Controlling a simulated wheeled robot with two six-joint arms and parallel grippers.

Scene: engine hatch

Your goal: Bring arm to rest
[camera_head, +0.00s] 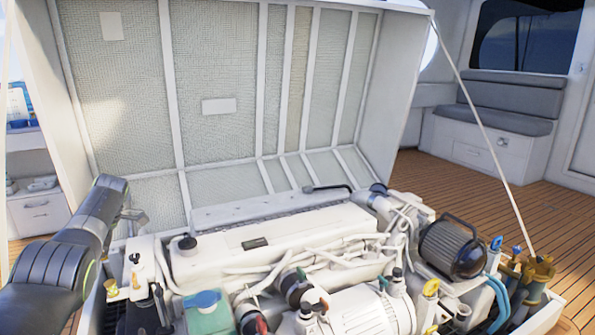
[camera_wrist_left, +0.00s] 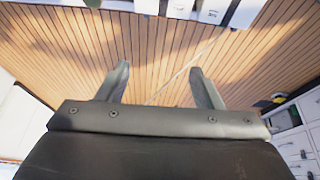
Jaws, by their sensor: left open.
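My left arm (camera_head: 70,245) comes in from the left in the head view, bent, at the left edge of the engine bay. Its gripper (camera_head: 134,215) shows only in small part beyond the wrist, in front of the open hatch lid. In the left wrist view, the two fingers of my left gripper (camera_wrist_left: 161,72) stand apart with nothing between them. Behind them is wooden decking (camera_wrist_left: 150,40). My right gripper is in neither view.
The raised hatch lid (camera_head: 230,140) stands behind the white engine (camera_head: 270,240). A grey motor (camera_head: 448,245) and hoses crowd the right side. A cushioned bench (camera_head: 505,105) stands at the back right, with open decking (camera_head: 480,180) before it. White drawers (camera_wrist_left: 295,145) show in the left wrist view.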

